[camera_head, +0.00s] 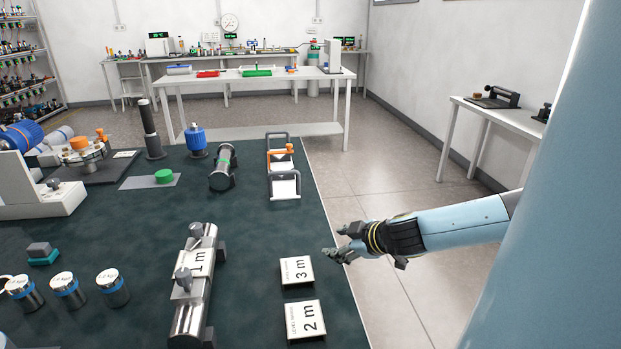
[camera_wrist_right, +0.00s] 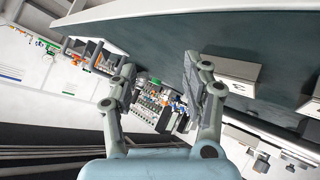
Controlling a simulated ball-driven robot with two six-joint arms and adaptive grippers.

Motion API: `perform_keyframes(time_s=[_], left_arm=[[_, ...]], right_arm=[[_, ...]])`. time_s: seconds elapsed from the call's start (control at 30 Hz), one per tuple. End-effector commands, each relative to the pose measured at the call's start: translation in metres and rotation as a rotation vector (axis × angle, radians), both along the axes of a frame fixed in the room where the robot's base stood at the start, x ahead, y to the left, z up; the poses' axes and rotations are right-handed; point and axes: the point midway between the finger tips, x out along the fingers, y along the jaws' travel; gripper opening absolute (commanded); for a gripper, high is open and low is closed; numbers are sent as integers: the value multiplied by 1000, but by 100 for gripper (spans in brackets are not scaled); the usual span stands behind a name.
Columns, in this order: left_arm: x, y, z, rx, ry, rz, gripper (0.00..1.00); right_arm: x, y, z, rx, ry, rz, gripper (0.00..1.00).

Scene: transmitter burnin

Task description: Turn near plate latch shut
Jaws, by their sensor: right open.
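A silver cylindrical body (camera_head: 190,318) lies on the dark green bench top, with a white "1 m" plate (camera_head: 198,263) on it. A grey latch-like knob (camera_head: 182,279) sits at the plate's near end and a second one (camera_head: 195,231) at its far end. I cannot tell from their look whether either is turned shut. My right gripper (camera_head: 335,248) is open and empty, off to the right by the bench's edge, well apart from the body. It also shows open in the right wrist view (camera_wrist_right: 163,85). My left gripper is not in view.
Plates marked "3 m" (camera_head: 297,270) and "2 m" (camera_head: 306,319) lie between the body and the bench's right edge. Several weights, including one (camera_head: 113,288), stand to the left. A grey frame with an orange lever (camera_head: 281,153) stands farther back.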

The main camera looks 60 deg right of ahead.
Motion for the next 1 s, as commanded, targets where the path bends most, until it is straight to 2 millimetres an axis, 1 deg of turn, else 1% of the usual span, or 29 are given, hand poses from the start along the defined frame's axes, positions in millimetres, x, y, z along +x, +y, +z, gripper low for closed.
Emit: perform_keyframes(time_s=[0.03,0.1,0.2,0.43,0.83,0.93,0.97,1.0], left_arm=[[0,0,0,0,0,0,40],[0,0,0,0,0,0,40],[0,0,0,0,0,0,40],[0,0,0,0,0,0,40],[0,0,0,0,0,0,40],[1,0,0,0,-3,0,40],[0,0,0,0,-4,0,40],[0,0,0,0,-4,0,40]], right_arm=[[-2,-7,-2,-13,11,-4,49],[-4,-15,-5,-28,25,-7,49],[-7,-23,-7,-44,39,-10,49],[-9,-28,-9,-53,48,-11,49],[-9,-27,-9,-58,49,-3,49],[-3,-16,-7,-48,36,53,49],[0,-11,-6,-36,26,76,49],[5,0,-3,-13,5,110,49]])
